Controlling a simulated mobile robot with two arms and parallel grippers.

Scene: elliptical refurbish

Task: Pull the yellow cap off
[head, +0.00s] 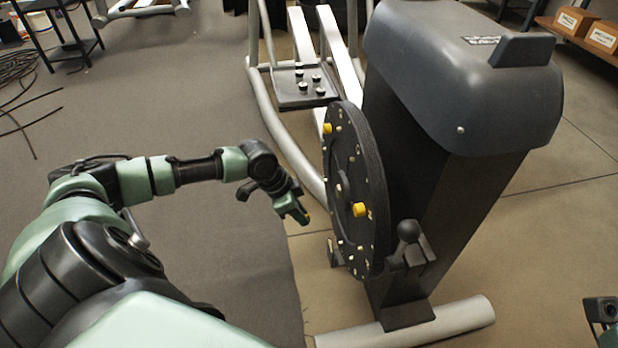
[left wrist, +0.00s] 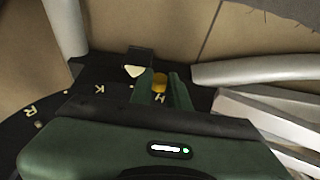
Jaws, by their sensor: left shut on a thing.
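My left gripper (head: 301,215) is shut on a yellow cap (left wrist: 159,83), which shows between its green fingers in the left wrist view. In the head view, only a bit of yellow shows at the fingertips. The gripper hangs to the left of the upright black disc (head: 372,165), with a gap between them. Two other yellow caps sit on the disc, one at its upper left (head: 327,128) and one near its middle right (head: 359,209). Part of my right arm's end shows at the lower right edge, but its jaws are out of sight.
The elliptical's dark grey housing (head: 470,75) stands behind the disc. A small tray (head: 305,88) with several dark parts rests on the frame at the back. A black knob lever (head: 409,235) sticks out right of the disc.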

